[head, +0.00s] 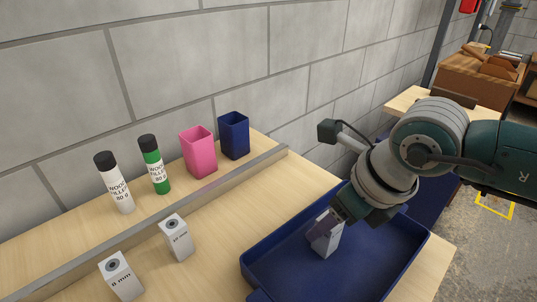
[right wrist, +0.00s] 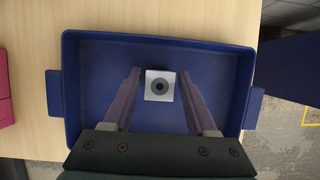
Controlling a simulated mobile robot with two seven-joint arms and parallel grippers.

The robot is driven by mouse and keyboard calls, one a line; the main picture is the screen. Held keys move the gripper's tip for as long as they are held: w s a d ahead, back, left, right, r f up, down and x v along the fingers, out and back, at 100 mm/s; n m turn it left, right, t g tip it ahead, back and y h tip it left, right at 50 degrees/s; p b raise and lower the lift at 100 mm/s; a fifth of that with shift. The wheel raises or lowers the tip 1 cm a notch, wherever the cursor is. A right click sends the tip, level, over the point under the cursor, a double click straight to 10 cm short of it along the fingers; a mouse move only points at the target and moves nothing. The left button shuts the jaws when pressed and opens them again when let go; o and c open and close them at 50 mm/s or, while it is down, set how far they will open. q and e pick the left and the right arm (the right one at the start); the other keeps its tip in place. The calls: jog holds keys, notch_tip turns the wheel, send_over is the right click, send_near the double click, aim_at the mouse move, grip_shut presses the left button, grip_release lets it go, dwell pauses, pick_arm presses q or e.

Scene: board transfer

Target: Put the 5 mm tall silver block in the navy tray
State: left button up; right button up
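A silver block (head: 325,238) with a dark round mark on top stands in the navy tray (head: 282,284); its label is too small and covered to read. My right gripper (head: 336,217) is low over the tray, around the block's top. In the right wrist view the block (right wrist: 160,85) is between the two fingers (right wrist: 159,74), with a gap on both sides, so the gripper is open. The tray (right wrist: 85,60) shows around them. Two other silver blocks stand on the table: one marked 8 mm (head: 121,279), one with a hard-to-read label (head: 177,239). My left gripper is out of view.
Behind a low metal rail (head: 160,214) stand a white bottle (head: 117,188), a green bottle (head: 156,168), a pink cup (head: 198,153) and a navy cup (head: 234,137). A block wall is behind them.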

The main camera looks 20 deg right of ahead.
jog(key=shift+o, duration=0.8)
